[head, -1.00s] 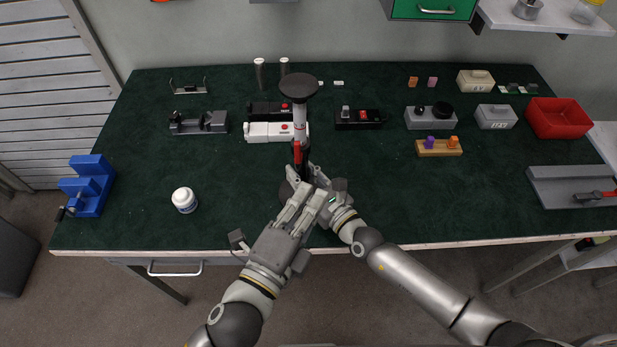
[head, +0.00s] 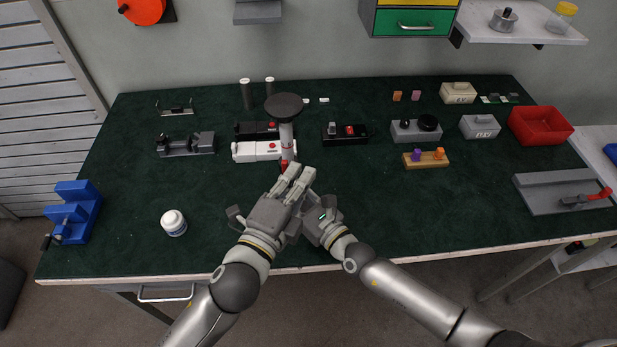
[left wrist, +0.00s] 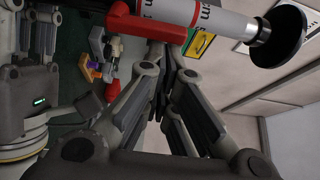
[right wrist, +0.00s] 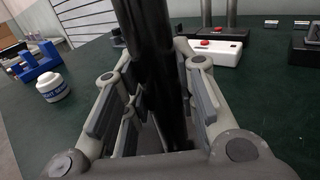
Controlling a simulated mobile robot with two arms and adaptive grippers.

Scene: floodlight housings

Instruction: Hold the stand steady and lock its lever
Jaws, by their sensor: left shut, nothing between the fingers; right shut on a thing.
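The stand shows a round black top (head: 284,106) and a white tube with markings (head: 286,138) in the head view. A red collar and lever (head: 285,164) sit below the tube, and the hands hide much of the lower stand. My right gripper (head: 318,212) is shut around the black post (right wrist: 148,50), which looks upright. My left gripper (head: 301,175) is shut and empty, close beside the red part. The left wrist view shows the red part (left wrist: 150,28) just beyond its fingers; whether they touch is unclear.
A white device with a red button (head: 255,151) stands just behind the stand. A white bottle (head: 173,222) and a blue vise (head: 75,212) are at left. The mat's front right is clear.

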